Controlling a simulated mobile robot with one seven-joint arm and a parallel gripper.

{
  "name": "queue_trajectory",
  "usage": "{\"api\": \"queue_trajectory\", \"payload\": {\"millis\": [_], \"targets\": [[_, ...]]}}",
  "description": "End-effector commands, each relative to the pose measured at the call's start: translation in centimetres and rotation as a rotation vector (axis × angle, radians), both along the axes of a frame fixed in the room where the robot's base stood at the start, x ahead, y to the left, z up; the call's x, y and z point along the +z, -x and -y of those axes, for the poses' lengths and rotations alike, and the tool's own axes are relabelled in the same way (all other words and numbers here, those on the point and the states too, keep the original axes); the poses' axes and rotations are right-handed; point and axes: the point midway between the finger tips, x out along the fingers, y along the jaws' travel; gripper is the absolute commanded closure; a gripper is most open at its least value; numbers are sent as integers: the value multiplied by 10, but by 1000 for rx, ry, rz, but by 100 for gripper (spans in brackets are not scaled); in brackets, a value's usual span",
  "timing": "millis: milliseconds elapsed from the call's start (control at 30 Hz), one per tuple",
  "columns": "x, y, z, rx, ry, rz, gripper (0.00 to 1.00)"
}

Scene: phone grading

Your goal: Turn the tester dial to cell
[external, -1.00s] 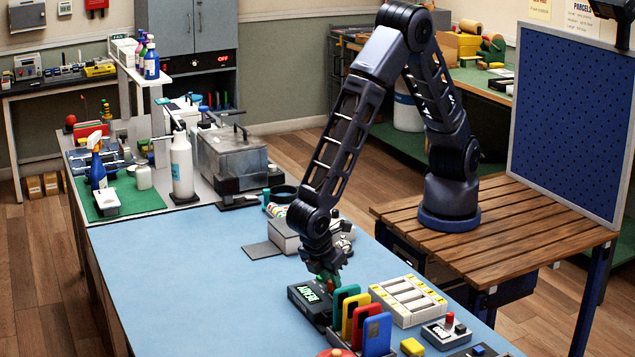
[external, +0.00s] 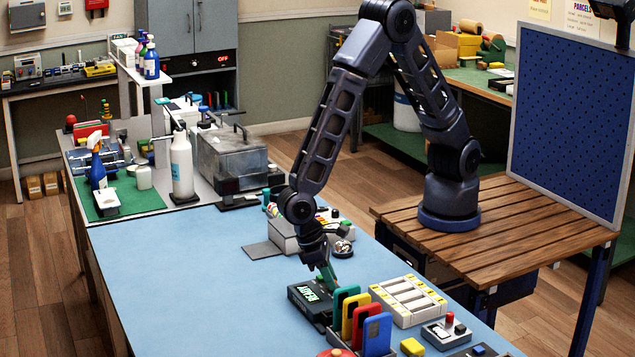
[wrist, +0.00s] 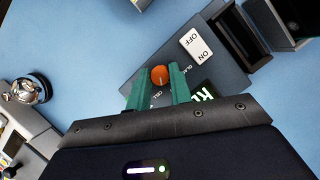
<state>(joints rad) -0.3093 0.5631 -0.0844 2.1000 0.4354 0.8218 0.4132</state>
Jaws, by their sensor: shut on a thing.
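The tester (external: 312,302) is a dark box on the blue bench mat with a lit green display. Its orange dial (wrist: 160,74) shows in the wrist view, between the display and a white ON/OFF switch (wrist: 196,46). Small labels, seemingly CELL and GLASS, sit near the dial. My gripper (wrist: 158,83) has its green fingers on both sides of the dial and is shut on it. The dial's pointer is too small to read. In the external view my gripper (external: 326,274) reaches down to the tester and hides the dial.
A rack of coloured phones (external: 361,323) stands close to the tester's right front. A pale tray with slots (external: 408,300) lies to its right. A grey device (external: 286,237) stands behind it. The mat to the left (external: 190,290) is clear.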

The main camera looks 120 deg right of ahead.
Motion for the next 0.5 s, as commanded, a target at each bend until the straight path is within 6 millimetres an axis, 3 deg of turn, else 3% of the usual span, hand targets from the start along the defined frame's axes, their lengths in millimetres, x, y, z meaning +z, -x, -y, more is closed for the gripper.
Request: {"api": "queue_trajectory", "payload": {"millis": [500], "targets": [[1, 0, 2, -200, 0, 3, 100]]}}
